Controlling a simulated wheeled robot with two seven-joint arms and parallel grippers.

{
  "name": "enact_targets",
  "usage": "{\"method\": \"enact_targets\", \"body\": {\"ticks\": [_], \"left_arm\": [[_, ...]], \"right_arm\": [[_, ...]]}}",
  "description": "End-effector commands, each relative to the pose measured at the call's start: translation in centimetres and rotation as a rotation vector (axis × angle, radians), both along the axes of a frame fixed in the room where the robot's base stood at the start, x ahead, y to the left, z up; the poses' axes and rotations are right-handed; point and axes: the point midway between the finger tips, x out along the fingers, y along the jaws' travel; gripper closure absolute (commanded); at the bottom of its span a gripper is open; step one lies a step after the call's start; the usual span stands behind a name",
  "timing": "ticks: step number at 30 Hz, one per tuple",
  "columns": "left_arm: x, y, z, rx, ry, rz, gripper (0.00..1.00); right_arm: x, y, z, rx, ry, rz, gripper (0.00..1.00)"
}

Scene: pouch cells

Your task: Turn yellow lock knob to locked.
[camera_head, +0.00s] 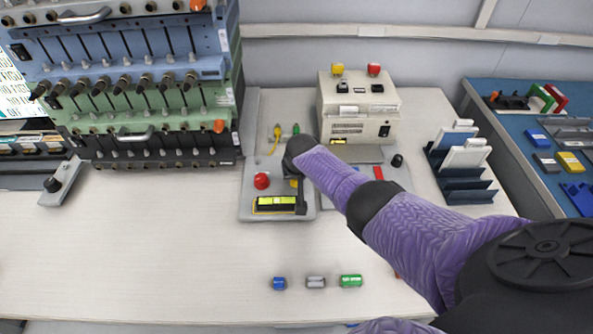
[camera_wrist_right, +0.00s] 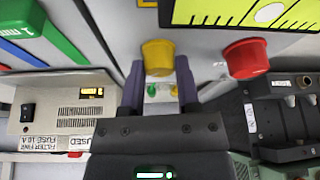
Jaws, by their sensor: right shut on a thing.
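The yellow lock knob (camera_wrist_right: 157,55) sits between the two fingers of my right gripper (camera_wrist_right: 159,70) in the right wrist view. The gripper is shut on it. In the head view only a sliver of the yellow knob (camera_head: 294,183) shows below my right wrist, on the grey panel (camera_head: 250,190). The wrist hides the fingers there. The knob's marks for locked or unlocked cannot be read. My left gripper is not in view.
A red button (camera_head: 262,181) stands left of the knob, with a yellow-green display (camera_head: 276,201) in front. A beige box (camera_head: 350,110) stands behind to the right, and a dark blue rack (camera_head: 465,185) farther right. Several small cylinders lie in front. The front left table is clear.

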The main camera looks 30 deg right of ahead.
Motion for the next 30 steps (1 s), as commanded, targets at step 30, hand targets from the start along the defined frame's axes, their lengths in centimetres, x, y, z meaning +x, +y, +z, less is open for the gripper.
{"method": "enact_targets", "body": {"ticks": [30], "left_arm": [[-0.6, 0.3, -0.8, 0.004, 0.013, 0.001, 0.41]], "right_arm": [[0.1, 0.1, -0.1, 0.001, 0.002, -0.542, 1.00]]}}
